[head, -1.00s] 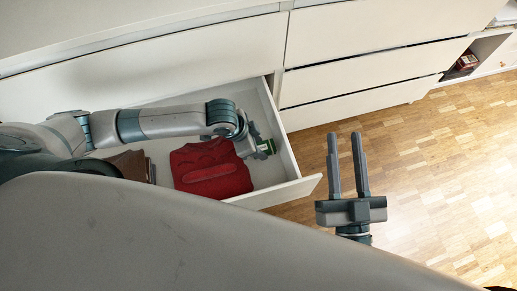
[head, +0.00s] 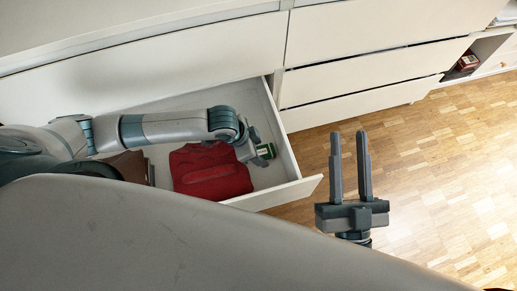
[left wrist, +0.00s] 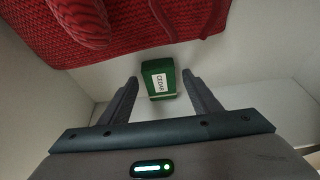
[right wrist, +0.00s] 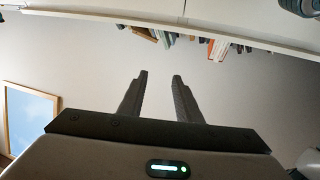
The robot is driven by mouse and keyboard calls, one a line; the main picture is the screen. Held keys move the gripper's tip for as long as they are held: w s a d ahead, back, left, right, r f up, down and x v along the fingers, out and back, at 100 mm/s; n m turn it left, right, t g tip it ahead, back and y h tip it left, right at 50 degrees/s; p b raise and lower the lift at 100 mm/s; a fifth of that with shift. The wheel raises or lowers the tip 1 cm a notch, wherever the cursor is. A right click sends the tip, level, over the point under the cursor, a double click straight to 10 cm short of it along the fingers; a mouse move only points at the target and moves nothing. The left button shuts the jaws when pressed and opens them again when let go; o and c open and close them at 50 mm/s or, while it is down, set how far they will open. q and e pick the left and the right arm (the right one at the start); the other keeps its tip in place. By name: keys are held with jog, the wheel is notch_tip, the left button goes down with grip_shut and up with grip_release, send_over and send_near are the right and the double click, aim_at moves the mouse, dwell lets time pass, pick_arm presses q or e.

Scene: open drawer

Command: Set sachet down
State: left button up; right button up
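A small green sachet (head: 266,151) lies in the right part of the open drawer (head: 280,193). In the left wrist view the sachet (left wrist: 159,78) has a white label reading CEDAR and sits on the drawer floor. My left gripper (head: 257,149) is beside it; in the left wrist view its two fingers (left wrist: 159,88) are spread wide with gaps on both sides of the sachet. A folded red knit garment (head: 208,173) lies just left of it. My right gripper (head: 349,165) is open and empty, outside the drawer over the wooden floor.
A brown folded item (head: 131,165) lies at the drawer's left. Closed drawers (head: 370,75) stand to the right of the open one. The wooden floor (head: 440,150) is clear. A small red box (head: 467,63) sits in a far-right niche.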

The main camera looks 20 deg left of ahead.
pick_arm(q)
jog(key=shift+r, duration=0.1)
jog(key=shift+r, duration=0.15)
jog(key=shift+a+r, duration=0.1)
jog(key=shift+r, duration=0.1)
jog(key=p+v, duration=0.1)
jog(key=v, duration=0.3)
jog(key=shift+s+a+r+p, duration=0.1)
jog(key=shift+r+p, duration=0.25)
jog(key=p+v, duration=0.1)
jog(key=v, duration=0.5)
jog(key=shift+r+p, duration=0.3)
jog(key=shift+p, duration=0.05)
pick_arm(e)
notch_tip(320, 180, down, 12)
jog(key=w+d+g+h, duration=0.1)
jog(key=w+g+h, duration=0.1)
jog(key=g, duration=0.5)
jog(key=shift+d+r+h, duration=0.15)
jog(key=shift+d+h, duration=0.15)
jog(key=shift+d, duration=0.05)
jog(key=shift+w, duration=0.15)
